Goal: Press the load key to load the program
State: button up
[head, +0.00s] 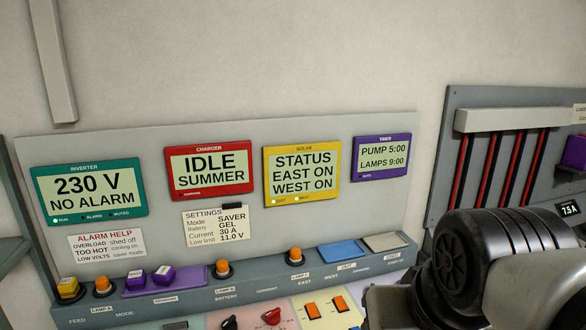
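The red-framed charger display (209,170) on the grey back panel reads IDLE SUMMER. On the ledge below, a purple pad (190,277) carries two small purple keys, one on the left (136,277) and one on the right (163,273). A yellow key (68,287) stands at the ledge's far left. Lettering on these keys is too small to read, and I cannot make out which key is the load key. Part of my arm fills the lower right and hides the panel behind it. My gripper's fingers are not in view.
Green inverter (90,191), yellow solar (301,173) and purple timer (382,157) displays flank the charger. Orange lamps (222,268), a blue pad (341,252) and a grey pad (385,242) line the ledge. Orange switches (312,310) and a red knob (271,316) sit lower.

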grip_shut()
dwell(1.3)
